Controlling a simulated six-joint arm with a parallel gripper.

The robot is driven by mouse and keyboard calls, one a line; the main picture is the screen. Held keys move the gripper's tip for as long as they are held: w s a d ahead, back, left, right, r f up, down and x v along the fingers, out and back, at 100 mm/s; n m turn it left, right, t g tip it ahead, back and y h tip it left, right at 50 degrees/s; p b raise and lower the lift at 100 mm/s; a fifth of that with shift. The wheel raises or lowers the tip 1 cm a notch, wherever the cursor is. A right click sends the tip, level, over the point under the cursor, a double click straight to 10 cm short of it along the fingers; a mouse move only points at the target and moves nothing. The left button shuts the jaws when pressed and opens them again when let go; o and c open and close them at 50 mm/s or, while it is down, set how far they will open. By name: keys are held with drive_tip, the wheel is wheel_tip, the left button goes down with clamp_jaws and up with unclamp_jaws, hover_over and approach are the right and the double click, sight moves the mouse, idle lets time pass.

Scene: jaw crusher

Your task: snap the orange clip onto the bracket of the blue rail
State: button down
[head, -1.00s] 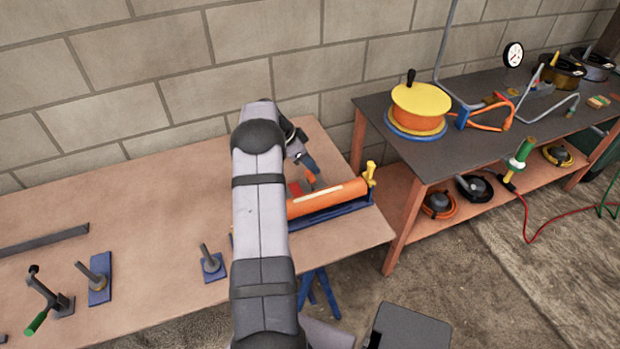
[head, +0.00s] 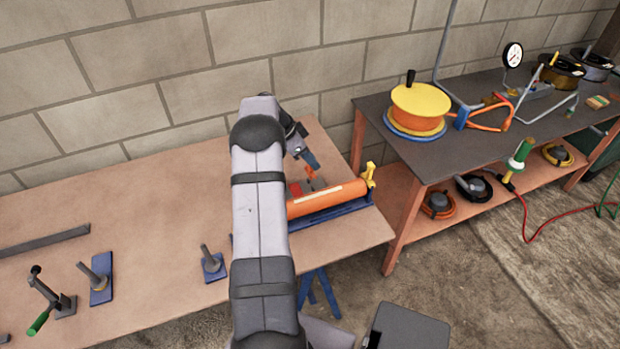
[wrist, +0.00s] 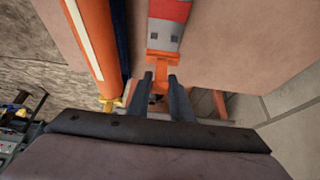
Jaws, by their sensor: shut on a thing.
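My gripper (wrist: 163,85) is shut on the orange clip (wrist: 162,72), which shows between and just past its fingertips in the wrist view. In the head view the orange clip (head: 311,172) is a small patch under my gripper (head: 308,163), behind the orange cylinder. The blue rail (head: 325,219) lies at the table's right end, under the orange cylinder (head: 330,197). In the wrist view the blue rail (wrist: 121,40) is a dark strip left of the clip. I cannot make out the bracket clearly.
A red and grey block (wrist: 166,30) lies just beyond the clip. A yellow end piece (head: 370,175) stands at the cylinder's right end. Blue-based posts (head: 212,264) stand to the left on the table (head: 150,215). The table behind my gripper is clear.

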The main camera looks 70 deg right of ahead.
drive_tip(key=w+a+r+n+p, duration=0.2)
drive_tip(key=w+r+p, duration=0.3)
drive_tip(key=w+r, duration=0.45)
drive_tip(key=w+a+r+n+t+h+p, duration=0.15)
drive_tip(key=w+a+r+p, duration=0.25)
drive_tip(key=a+r, duration=0.45)
drive_tip(key=s+a+f+m+g+y, duration=0.1)
drive_tip(key=s+a+f+m, duration=0.2)
drive_tip(key=s+a+f, duration=0.4)
drive_tip(key=shift+s+a+f+p, duration=0.25)
drive_tip(key=shift+s+a+p, duration=0.3)
drive_tip(key=shift+a, duration=1.15)
drive_tip(key=shift+m+g+y, duration=0.25)
drive_tip(key=shift+f+b, duration=0.1)
drive_tip(key=shift+b, duration=0.65)
wheel_tip(320, 180, down, 6)
drive_tip(key=b, duration=0.6)
drive_tip(key=shift+r, duration=0.2)
